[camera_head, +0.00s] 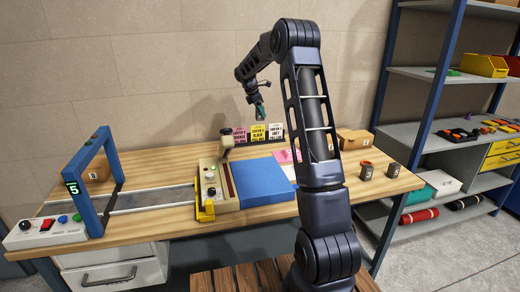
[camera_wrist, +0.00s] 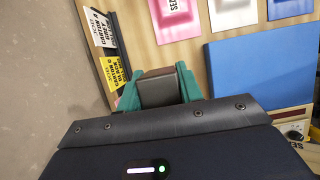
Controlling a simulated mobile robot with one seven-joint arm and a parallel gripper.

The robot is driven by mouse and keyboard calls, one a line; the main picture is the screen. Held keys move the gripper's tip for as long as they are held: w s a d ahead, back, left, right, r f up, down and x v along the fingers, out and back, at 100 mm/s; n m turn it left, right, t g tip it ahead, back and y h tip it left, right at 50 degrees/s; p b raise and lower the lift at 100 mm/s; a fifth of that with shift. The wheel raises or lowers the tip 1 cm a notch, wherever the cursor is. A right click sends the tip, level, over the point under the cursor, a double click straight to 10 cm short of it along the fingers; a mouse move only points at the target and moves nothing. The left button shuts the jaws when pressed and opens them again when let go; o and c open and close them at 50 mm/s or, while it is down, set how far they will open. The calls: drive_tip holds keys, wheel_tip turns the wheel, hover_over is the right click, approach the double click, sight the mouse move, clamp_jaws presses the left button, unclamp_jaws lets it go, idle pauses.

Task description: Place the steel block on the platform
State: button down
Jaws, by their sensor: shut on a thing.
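My gripper (camera_head: 260,107) is high above the back of the workbench in the head view. In the wrist view, its green fingers (camera_wrist: 159,84) are shut on a dark grey-brown block (camera_wrist: 160,92), which I take for the steel block. The block is too small to make out in the head view. I cannot tell which part is the platform.
Labelled cards (camera_head: 259,134) stand at the bench's back, below the gripper. A blue arch (camera_head: 88,185) spans a grey track at left. Two dark canisters (camera_head: 366,171) and a cardboard box (camera_head: 354,139) are at right. The space around the gripper is clear.

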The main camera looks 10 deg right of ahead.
drive_tip(key=s+a+r, duration=0.2)
drive_tip(key=s+a, duration=0.1)
drive_tip(key=s, duration=0.7)
drive_tip(key=s+a+r, duration=0.2)
drive_tip(key=s+r, duration=0.1)
drive_tip(key=s, duration=0.7)
wheel_tip(320, 180, down, 20)
drive_tip(key=shift+f, duration=0.1)
drive_tip(key=shift+f, duration=0.1)
drive_tip(key=c, duration=0.9)
unclamp_jaws()
